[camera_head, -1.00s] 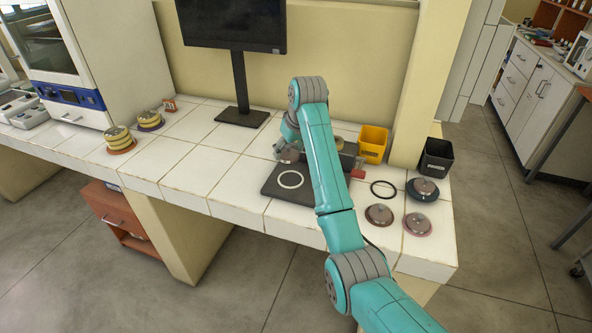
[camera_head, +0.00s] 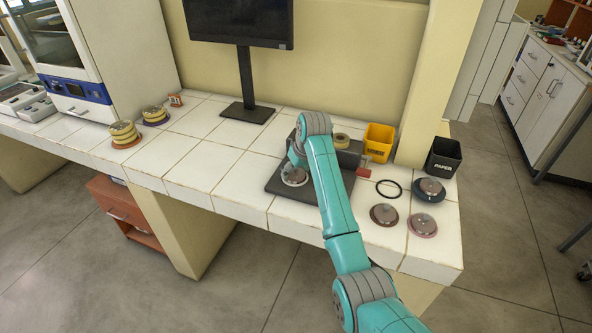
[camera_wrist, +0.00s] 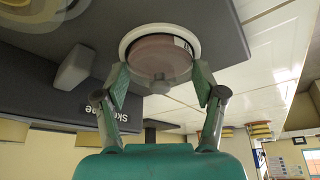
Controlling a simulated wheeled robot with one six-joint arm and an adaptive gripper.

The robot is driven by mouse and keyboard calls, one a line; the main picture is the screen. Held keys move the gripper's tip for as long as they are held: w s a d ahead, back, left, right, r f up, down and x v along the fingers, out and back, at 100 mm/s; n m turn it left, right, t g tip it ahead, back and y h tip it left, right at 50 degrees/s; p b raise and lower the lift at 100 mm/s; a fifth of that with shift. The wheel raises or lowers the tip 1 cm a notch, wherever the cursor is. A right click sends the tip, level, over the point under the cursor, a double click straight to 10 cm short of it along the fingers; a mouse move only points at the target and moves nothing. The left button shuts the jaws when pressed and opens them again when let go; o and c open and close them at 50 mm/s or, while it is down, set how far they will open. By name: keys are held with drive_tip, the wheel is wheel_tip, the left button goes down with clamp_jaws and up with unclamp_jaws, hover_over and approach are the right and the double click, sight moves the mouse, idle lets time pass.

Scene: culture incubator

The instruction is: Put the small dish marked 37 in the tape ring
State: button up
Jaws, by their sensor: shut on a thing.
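My gripper (camera_wrist: 160,86) is shut on a small round dish (camera_wrist: 158,60), with one finger on each side of it. The dish is reddish-brown with a pale metallic middle; its marking cannot be read. In the head view the dish (camera_head: 294,177) is at the white tape ring (camera_head: 284,182), which lies on a dark board (camera_head: 279,191). In the wrist view the white ring (camera_wrist: 128,36) shows around the dish's far edge. The dish looks lined up with the ring, but I cannot tell whether it rests on the board.
A dark block (camera_head: 348,157) with a tape roll (camera_head: 341,138) stands just right of my gripper. Dish stacks (camera_head: 125,134) stand left; the tiles between are clear.

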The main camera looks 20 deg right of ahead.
drive_tip(key=o, duration=1.2)
drive_tip(key=v, duration=1.2)
drive_tip(key=shift+r, duration=0.1)
drive_tip(key=shift+s, duration=0.15)
